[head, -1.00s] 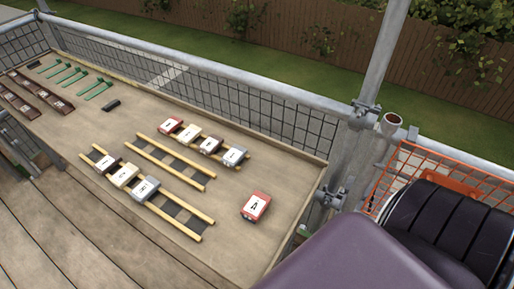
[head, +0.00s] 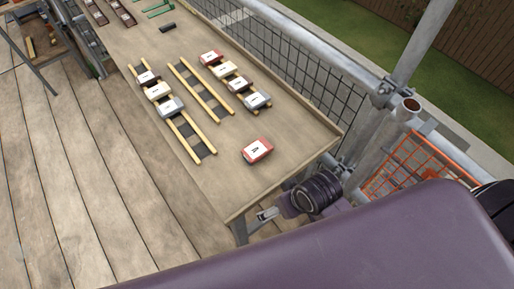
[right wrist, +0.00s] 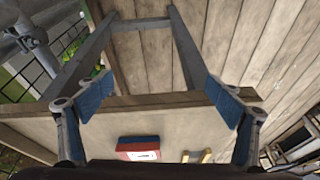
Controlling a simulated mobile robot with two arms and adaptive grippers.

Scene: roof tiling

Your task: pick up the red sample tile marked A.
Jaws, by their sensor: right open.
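The red tile marked A (head: 257,150) lies alone on the table near its right end, label up, in the head view. In the right wrist view a red block with a blue side and a white label (right wrist: 138,155) lies low in the picture, between the finger bases. My right gripper (head: 267,214) is beside the table's near right corner, apart from the tile. In the right wrist view its blue-padded fingers (right wrist: 160,85) are spread wide with nothing between them. My left gripper is not in view.
Wooden battens (head: 200,90) on the table (head: 215,185) carry several other tiles, including another red one (head: 211,57). Scaffold poles (head: 385,140) and an orange mesh crate (head: 425,160) stand to the right. The table around tile A is clear.

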